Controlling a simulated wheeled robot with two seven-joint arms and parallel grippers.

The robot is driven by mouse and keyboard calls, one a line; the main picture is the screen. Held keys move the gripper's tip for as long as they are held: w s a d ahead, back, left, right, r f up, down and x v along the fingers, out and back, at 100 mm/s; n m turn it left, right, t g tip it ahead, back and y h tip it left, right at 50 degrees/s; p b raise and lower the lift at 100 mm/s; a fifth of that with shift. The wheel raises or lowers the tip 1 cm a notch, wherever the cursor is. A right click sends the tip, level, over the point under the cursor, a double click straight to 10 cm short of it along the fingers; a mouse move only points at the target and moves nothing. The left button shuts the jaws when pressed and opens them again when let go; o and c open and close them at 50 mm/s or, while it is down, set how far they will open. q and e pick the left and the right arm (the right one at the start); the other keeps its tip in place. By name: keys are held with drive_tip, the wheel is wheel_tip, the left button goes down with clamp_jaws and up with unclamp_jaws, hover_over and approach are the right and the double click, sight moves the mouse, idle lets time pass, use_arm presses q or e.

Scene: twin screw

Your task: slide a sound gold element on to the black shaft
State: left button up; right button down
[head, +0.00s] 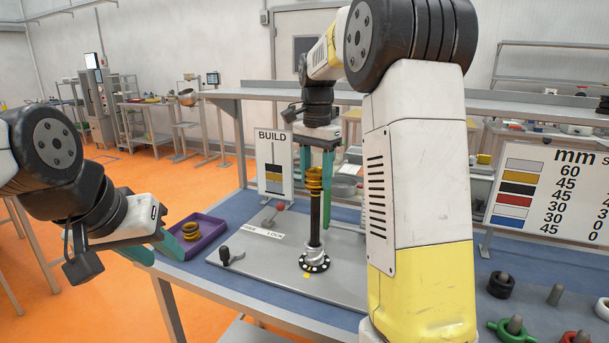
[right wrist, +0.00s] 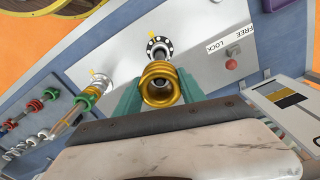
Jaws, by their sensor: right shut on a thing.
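The black shaft (head: 315,222) stands upright on a round flange (head: 314,262) on the grey plate. A gold element (head: 314,182) is at the shaft's top end, in line with it. My right gripper (head: 322,172) is shut on this gold element, which also shows between the green fingers in the right wrist view (right wrist: 160,84). I cannot tell whether the element is around the shaft tip or just above it. My left gripper (head: 118,248) is open and empty, left of the purple tray (head: 211,227). Gold elements (head: 190,232) lie in that tray.
A BUILD card (head: 273,164) stands behind the plate (head: 262,252). The right wrist view shows a second shaft with rings (right wrist: 84,104). Coloured parts (head: 515,326) stand at the front right.

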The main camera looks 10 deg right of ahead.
sight(315, 206)
drive_tip(key=shift+f, duration=4.4)
drive_tip(key=c, duration=0.6)
unclamp_jaws()
wheel_tip(315, 206, up, 8)
drive_tip(key=shift+f, duration=0.1)
